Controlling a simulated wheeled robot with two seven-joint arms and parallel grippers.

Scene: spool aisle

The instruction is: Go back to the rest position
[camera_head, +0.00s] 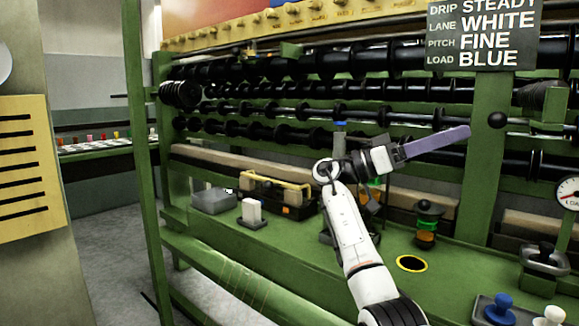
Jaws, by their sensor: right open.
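My right arm rises from the bottom of the view, over the green bench, and bends to the right at its wrist. My right gripper (453,138) is raised in front of the black spool rows and points right. It shows edge-on, with a long flat purple-grey piece at its end. It is open, and I see no separate object in it. My left gripper is not in view.
The green bench (300,236) holds a grey box (212,201), a white block (251,212), a black-and-yellow toolbox (278,194), a green-and-amber lamp (427,223) and blue (499,308) and white knobs (552,316). A sign (483,35) hangs above. Grey floor lies left.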

